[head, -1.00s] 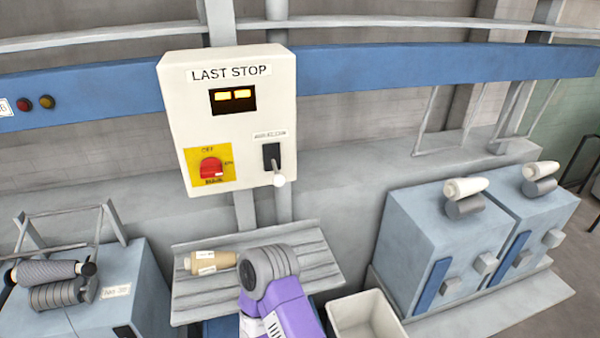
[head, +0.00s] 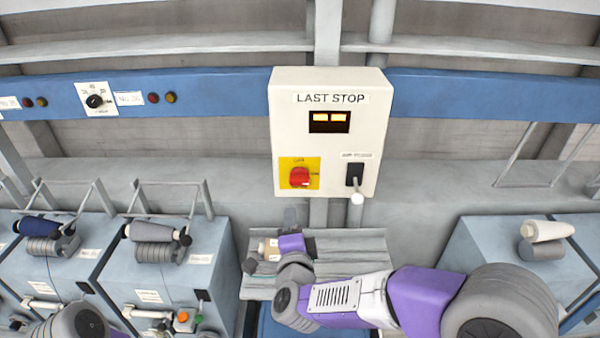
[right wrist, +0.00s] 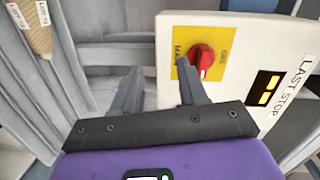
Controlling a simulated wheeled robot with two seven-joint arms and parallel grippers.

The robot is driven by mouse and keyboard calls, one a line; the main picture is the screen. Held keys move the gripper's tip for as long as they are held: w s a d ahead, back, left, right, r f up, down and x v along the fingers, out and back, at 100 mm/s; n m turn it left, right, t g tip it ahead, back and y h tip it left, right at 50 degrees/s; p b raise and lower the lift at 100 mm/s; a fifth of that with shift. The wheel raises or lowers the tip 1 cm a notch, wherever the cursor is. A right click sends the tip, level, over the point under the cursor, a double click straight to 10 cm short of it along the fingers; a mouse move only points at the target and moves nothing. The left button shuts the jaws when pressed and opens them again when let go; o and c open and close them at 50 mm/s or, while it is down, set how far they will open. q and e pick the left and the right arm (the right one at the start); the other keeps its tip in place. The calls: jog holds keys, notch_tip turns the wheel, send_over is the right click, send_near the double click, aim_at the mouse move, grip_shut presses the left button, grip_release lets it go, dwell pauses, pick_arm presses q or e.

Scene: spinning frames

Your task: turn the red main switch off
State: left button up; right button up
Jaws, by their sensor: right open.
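The red main switch (head: 300,177) is a rotary knob on a yellow plate (head: 285,164) at the lower left of the cream LAST STOP box (head: 330,84). Its pale mark points right, toward the ON label; OFF is printed above. In the right wrist view the red knob (right wrist: 202,63) is just beyond the fingertips, turned sideways. My right gripper (head: 289,215) is below the box in the head view, fingers up. Its two fingers (right wrist: 160,88) are apart, empty, and not seen touching the knob. My left gripper is not in view.
A black lever switch (head: 355,174) with a white ball end is right of the knob on the same box. A grey slatted shelf (head: 350,243) is below, holding a tan cone (head: 268,247). Blue machines with yarn spools stand at both sides.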

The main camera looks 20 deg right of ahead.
aim_at(299, 183)
notch_tip(299, 183, up, 6)
jog(key=s+d+m+t+h, duration=0.1)
jog(key=s+m+h, duration=0.1)
jog(key=m, duration=0.1)
jog(key=p+x, duration=0.2)
jog(key=x, duration=0.6)
jog(key=shift+a+f, duration=0.1)
jog(key=shift+f, duration=0.05)
jog(key=shift+c, duration=0.3)
grip_shut()
